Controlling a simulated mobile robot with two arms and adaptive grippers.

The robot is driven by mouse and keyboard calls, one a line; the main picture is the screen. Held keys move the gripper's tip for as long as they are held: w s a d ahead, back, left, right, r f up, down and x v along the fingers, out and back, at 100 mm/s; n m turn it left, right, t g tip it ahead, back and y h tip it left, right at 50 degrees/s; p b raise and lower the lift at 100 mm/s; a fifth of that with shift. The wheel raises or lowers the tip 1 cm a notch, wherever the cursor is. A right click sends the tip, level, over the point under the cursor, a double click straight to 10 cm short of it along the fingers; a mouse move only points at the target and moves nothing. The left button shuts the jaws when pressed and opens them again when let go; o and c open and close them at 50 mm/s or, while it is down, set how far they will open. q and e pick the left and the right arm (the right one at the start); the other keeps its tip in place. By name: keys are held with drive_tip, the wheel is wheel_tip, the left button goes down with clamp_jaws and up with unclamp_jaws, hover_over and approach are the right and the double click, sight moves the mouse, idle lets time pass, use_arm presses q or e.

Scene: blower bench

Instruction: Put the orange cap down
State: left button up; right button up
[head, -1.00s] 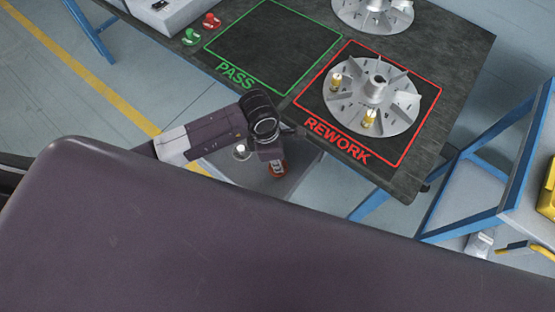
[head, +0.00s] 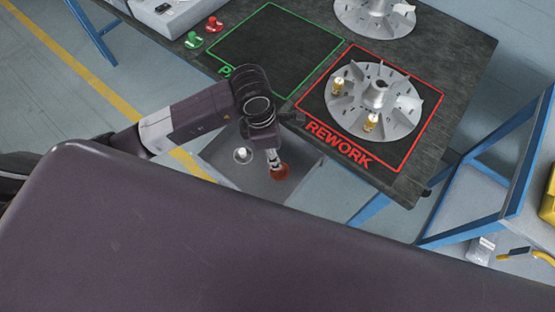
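I also cannot tell whether the cap rests on the tray floor. My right gripper is not in view.
A small white-topped part (head: 243,155) sits in the tray, left of the cap. On the dark bench (head: 455,95), a finned rotor with brass parts (head: 402,118) sits in the red REWORK square. The green PASS square (head: 275,50) is empty. Red (head: 215,24) and green (head: 194,41) buttons stand left.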

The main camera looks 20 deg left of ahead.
use_arm(q)
drive_tip(key=r, duration=0.4)
drive_tip(key=shift+s+a, duration=0.1)
drive_tip(key=shift+a, duration=0.2)
drive_tip(key=shift+s, duration=0.1)
